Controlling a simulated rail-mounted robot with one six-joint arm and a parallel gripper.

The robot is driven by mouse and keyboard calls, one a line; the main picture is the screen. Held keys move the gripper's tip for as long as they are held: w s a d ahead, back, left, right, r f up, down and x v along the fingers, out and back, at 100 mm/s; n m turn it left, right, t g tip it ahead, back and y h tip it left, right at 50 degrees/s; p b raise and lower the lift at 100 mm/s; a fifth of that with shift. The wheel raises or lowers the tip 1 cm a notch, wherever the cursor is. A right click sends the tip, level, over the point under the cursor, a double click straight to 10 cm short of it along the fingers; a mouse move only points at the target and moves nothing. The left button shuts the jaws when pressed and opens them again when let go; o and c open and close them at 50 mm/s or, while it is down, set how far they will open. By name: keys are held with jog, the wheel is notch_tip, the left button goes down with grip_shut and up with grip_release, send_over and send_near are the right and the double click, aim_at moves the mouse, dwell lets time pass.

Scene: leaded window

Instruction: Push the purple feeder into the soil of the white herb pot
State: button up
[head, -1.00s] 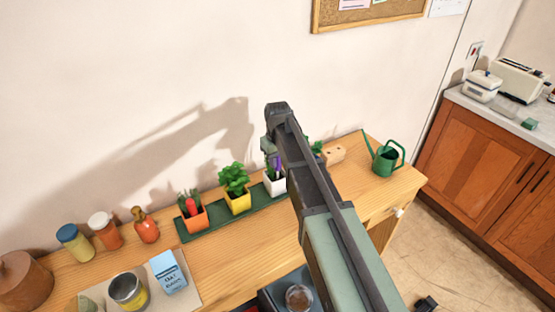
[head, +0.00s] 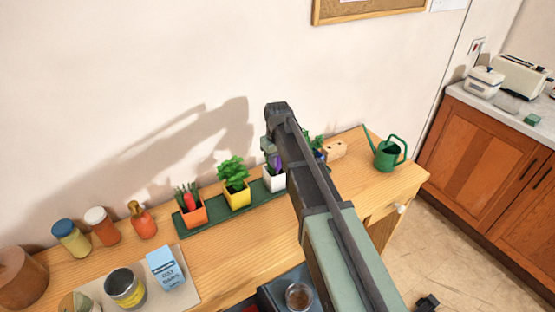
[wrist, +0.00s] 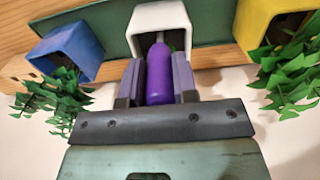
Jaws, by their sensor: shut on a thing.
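The purple feeder (wrist: 160,80) is held between the two jaws of my gripper (wrist: 158,84). Its narrow grey tip points into the mouth of the white herb pot (wrist: 160,18). I cannot tell whether the tip touches the soil, which is mostly hidden. In the head view the white pot (head: 274,182) stands on a green tray (head: 222,217), with the feeder (head: 275,162) just above it, partly hidden by my gripper (head: 270,150) and arm.
A yellow pot (head: 236,195) with a leafy plant and an orange pot (head: 192,215) stand left of the white pot. A blue pot (wrist: 72,52) stands on its other side. A green watering can (head: 388,155) is at the table's right end.

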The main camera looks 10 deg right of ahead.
jog(key=shift+f+b, duration=1.05)
jog(key=shift+f, duration=0.1)
jog(key=o, duration=0.8)
notch_tip(320, 180, up, 11)
jog(key=p, duration=1.1)
jog(key=shift+r, duration=0.1)
